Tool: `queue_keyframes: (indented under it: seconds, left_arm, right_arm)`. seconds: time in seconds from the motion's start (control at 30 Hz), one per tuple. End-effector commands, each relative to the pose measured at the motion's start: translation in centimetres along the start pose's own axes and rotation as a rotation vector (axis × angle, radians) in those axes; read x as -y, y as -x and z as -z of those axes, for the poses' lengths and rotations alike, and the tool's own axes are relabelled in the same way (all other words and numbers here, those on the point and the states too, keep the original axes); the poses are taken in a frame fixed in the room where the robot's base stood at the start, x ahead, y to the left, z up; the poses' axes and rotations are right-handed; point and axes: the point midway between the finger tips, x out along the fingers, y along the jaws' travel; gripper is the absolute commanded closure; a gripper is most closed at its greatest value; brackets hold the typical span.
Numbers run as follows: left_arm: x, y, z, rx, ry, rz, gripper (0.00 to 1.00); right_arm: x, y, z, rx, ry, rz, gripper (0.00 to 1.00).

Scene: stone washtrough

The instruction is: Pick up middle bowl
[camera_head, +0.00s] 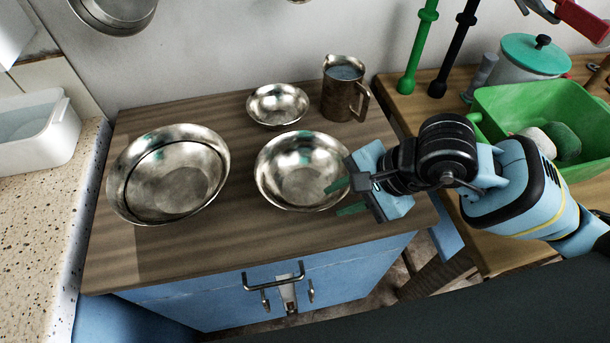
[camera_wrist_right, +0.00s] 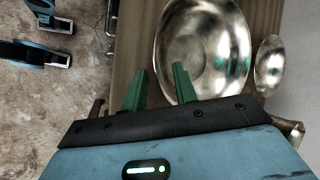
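The middle bowl (camera_head: 302,165) is a round shiny metal bowl. It stands upright on the wooden cabinet top, between a larger metal bowl (camera_head: 178,175) at left and a smaller one (camera_head: 277,104) behind. My right gripper (camera_head: 333,201) is at its right front edge, with green fingers open and empty. In the right wrist view the middle bowl (camera_wrist_right: 205,45) lies ahead of the right gripper (camera_wrist_right: 159,67). One fingertip overlaps the bowl's inside and the other is outside its rim. I cannot tell whether they touch it. My left gripper is not in view.
A metal mug (camera_head: 343,92) stands behind the middle bowl, near the wall. A green basin (camera_head: 500,105) sits on the wooden table at right. A white tub (camera_head: 38,135) is on the stone counter at left. The front strip of the cabinet top (camera_head: 200,250) is clear.

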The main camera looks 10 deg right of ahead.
Motion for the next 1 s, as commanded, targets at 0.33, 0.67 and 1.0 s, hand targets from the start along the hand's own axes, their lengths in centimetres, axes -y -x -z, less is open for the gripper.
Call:
queue_keyframes:
  seconds: [0.33, 0.67, 1.0]
  left_arm:
    - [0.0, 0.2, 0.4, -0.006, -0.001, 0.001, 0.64]
    - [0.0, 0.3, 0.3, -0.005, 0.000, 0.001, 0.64]
    - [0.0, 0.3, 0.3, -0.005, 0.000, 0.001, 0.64]
  right_arm:
    - [0.1, -4.1, 0.3, 0.000, 0.000, -0.001, 0.72]
    - [0.1, -4.3, 0.3, -0.001, 0.001, 0.000, 0.81]
    - [0.1, -4.3, 0.3, -0.001, 0.000, 0.000, 1.00]
